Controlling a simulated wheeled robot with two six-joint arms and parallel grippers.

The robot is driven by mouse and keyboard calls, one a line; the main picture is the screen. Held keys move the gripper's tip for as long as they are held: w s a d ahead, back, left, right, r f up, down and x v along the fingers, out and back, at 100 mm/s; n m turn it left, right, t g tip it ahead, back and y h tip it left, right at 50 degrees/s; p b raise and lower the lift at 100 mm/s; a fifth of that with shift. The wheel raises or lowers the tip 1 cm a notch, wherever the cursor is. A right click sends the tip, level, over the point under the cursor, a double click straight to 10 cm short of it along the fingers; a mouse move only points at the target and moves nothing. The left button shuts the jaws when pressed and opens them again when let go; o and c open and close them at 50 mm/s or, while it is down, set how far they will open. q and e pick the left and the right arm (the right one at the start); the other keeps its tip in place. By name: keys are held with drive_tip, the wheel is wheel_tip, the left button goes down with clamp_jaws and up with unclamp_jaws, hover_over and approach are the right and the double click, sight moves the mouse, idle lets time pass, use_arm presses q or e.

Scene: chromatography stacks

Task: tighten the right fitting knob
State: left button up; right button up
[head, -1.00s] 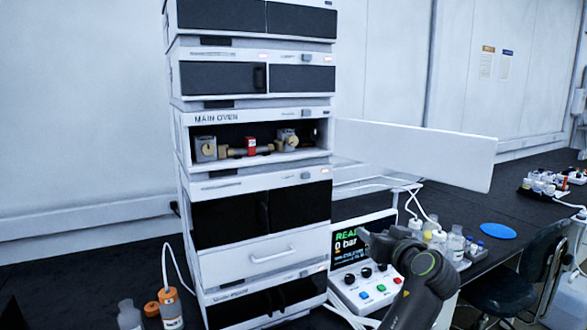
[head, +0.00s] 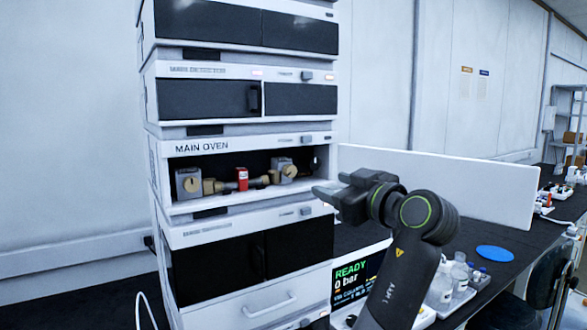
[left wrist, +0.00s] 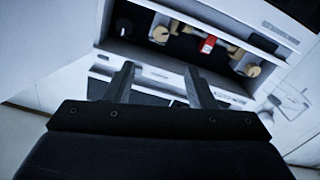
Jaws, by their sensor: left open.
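The open compartment marked MAIN OVEN (head: 200,147) holds a brass-coloured column with a red block (head: 242,178) between two grey fittings. The right fitting knob (head: 289,171) is a round brass disc on the right fitting. The left fitting knob (head: 190,184) sits at the other end. My left gripper (head: 325,197) is open and empty, outside the oven, to the right of and slightly below the right knob. In the left wrist view, its spread fingers (left wrist: 160,85) point towards the oven, with the red block (left wrist: 208,44) beyond them. My right gripper is out of view.
The oven's white door (head: 440,185) stands open to the right, behind my left arm. Further modules are stacked above and below the oven. A screen reading READY, 0 bar (head: 352,280) and several bottles (head: 440,288) stand on the black bench. A blue disc (head: 494,253) lies farther right.

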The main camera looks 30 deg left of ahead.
sight(292, 171)
use_arm(q)
drive_tip(key=p+x, duration=0.4)
drive_tip(key=x, duration=0.9)
drive_tip(key=shift+w+a+p, duration=0.2)
drive_tip(key=shift+a+p, duration=0.15)
drive_tip(key=shift+w+a, duration=0.2)
drive_tip(key=shift+a, duration=0.1)
drive_tip(key=shift+w+a+f, duration=0.1)
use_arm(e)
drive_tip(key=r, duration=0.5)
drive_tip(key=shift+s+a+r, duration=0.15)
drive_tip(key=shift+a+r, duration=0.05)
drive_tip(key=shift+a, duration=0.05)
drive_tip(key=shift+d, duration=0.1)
use_arm(q)
drive_tip(key=c, duration=1)
